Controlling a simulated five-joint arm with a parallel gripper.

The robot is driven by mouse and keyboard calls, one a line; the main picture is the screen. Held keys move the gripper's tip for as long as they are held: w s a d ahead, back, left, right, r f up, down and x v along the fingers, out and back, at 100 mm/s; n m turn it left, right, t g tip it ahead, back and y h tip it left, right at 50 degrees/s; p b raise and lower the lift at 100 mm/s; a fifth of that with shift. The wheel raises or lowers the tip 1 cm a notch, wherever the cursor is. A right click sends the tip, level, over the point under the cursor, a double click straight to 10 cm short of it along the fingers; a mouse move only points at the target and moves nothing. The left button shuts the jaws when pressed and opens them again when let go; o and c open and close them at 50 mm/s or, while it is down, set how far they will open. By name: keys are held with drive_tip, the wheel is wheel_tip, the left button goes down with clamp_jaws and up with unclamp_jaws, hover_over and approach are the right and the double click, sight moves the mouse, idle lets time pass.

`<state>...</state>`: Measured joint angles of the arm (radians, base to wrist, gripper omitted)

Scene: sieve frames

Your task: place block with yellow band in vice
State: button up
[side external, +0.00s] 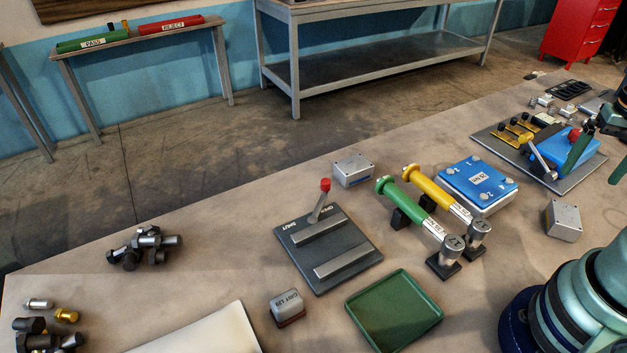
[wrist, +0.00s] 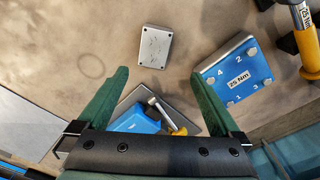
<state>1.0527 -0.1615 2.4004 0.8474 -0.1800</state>
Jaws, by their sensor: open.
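The vice (side external: 328,247) is a dark plate with two grey jaw bars and a red-knobbed lever marked OPEN and SHUT. One silver block (side external: 563,220) lies right of the blue plate; a silver block with corner screws also shows ahead of my gripper in the wrist view (wrist: 155,46). Another silver block (side external: 352,170) with a bluish lower edge sits behind the vice. A third block (side external: 287,305), marked CAST, has a brownish base. My gripper (side external: 598,155) is open and empty at the right edge, over the blue fixture; its fingers show in the wrist view (wrist: 160,75).
A blue numbered plate (side external: 478,185) and green and yellow torque wrenches (side external: 411,205) lie between vice and gripper. A green tray (side external: 394,312) is in front. A fixture with a blue body (side external: 568,150) and a yellow-handled tool is under my gripper. Bolts lie far left.

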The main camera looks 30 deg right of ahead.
drive_tip(key=w+a+r+n+t+h, duration=0.15)
drive_tip(key=w+a+r+n, duration=0.35)
drive_tip(key=w+a, duration=0.5)
drive_tip(key=w+a+r+n+t+y, duration=0.1)
drive_tip(key=w+a+r+n+t, duration=0.1)
drive_tip(key=a, duration=0.5)
drive_tip(key=w+a+r+n+t+y, duration=0.1)
drive_tip(key=w+a+r+n+t, duration=0.1)
drive_tip(key=a, duration=0.6)
wheel_tip(320, 180, up, 2)
drive_tip(key=shift+w+n, duration=0.15)
drive_tip(key=shift+n, duration=0.35)
drive_tip(key=shift+d, duration=0.1)
drive_tip(key=m+g, duration=0.6)
drive_tip(key=m, duration=0.5)
hover_over(567, 215)
wheel_tip(567, 215, down, 11)
drive_tip(key=shift+d+f, duration=0.1)
drive_tip(key=shift+f, duration=5.75)
